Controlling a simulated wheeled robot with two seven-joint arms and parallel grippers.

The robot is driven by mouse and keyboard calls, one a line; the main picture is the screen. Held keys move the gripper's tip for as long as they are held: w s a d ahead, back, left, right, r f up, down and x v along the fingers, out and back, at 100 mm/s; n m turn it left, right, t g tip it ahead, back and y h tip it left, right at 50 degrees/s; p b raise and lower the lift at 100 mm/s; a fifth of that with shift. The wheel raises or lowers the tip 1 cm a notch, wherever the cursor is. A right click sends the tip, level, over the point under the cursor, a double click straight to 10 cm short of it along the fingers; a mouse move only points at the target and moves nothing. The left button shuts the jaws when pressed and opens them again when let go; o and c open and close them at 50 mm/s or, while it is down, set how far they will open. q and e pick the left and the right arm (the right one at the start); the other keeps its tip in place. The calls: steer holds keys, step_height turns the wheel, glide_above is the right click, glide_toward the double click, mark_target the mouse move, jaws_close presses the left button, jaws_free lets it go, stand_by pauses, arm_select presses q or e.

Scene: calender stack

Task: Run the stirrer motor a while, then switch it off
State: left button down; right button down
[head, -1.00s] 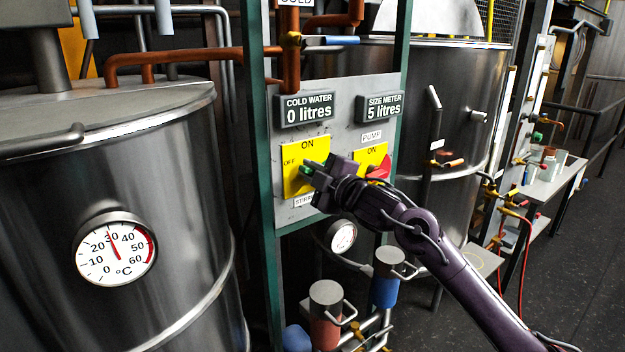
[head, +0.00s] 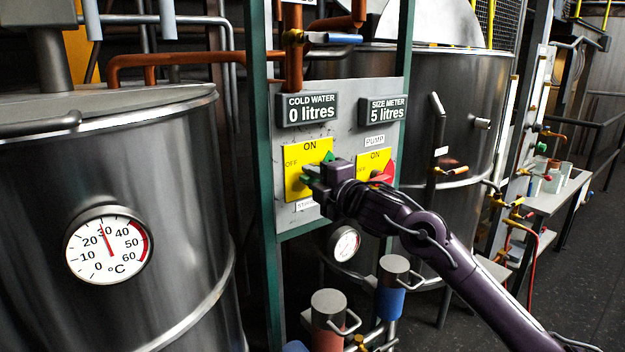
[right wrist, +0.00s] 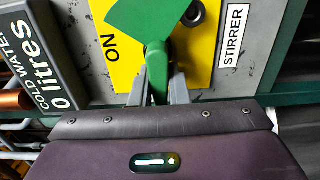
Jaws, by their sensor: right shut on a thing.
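The stirrer switch has a yellow plate (head: 294,190) marked ON at its top and OFF at its left. Its green handle (head: 329,157) shows just above my right gripper (head: 309,179) in the head view. In the right wrist view the green handle (right wrist: 156,70) stands between the two grey fingers (right wrist: 157,92), which are shut on it. The handle's broad end points to the panel's upper right, and its gripped end lies toward the panel's left. A STIRRER label (right wrist: 232,46) is beside the plate. My left gripper is not in view.
A pump switch with a red handle (head: 383,177) is close on the right, behind my right arm. Displays read COLD WATER 0 litres (head: 307,109) and SIZE METER 5 litres (head: 384,110). A steel tank with a thermometer (head: 109,247) fills the left. Pipes stand below the panel.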

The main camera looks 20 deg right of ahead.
steer(key=shift+f, duration=0.15)
steer(key=c, duration=1.4)
jaws_free()
steer(key=b+v, duration=0.2)
steer(key=v, duration=0.5)
steer(key=shift+s+d, duration=0.1)
steer(key=shift+s, duration=0.25)
